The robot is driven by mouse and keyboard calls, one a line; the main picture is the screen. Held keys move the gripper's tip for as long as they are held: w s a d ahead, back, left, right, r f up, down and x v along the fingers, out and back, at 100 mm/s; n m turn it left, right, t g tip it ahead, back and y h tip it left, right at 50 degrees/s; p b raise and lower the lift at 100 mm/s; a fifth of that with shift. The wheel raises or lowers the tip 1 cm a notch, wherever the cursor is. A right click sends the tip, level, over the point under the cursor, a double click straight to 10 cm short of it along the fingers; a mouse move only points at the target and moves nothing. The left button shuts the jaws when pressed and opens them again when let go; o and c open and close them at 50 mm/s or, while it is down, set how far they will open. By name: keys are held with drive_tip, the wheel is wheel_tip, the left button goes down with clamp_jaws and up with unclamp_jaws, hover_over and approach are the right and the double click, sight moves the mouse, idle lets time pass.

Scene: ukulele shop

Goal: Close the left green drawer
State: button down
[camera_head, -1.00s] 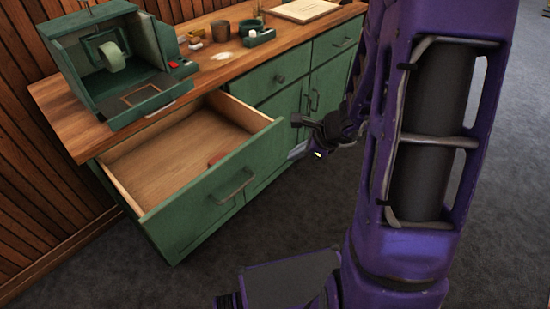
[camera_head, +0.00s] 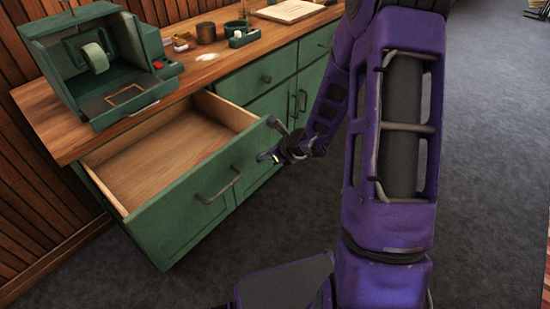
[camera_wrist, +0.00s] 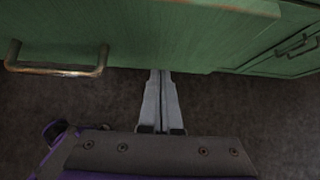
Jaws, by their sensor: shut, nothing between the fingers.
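The left green drawer (camera_head: 180,215) is pulled well out from the cabinet, showing its pale wooden inside (camera_head: 165,165). Its metal bar handle (camera_head: 222,188) is on the front panel. In the wrist view, the green front (camera_wrist: 150,35) crosses the top, with the handle (camera_wrist: 60,70) at the left. My gripper (camera_head: 262,157) is by the right end of the drawer front. In the wrist view, my gripper (camera_wrist: 158,75) is shut and empty, its fingertips pointing at the panel's lower edge, right of the handle. I cannot tell whether they touch it.
The wooden countertop (camera_head: 50,128) bears a green machine (camera_head: 95,65), a dark cup (camera_head: 206,33) and a small green holder (camera_head: 243,38). Closed green drawers and doors (camera_head: 270,77) stand to the right. The dark carpet in front is clear apart from my own body.

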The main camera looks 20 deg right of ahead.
drive_tip(key=shift+w+a, duration=0.7)
drive_tip(key=shift+w, duration=0.3)
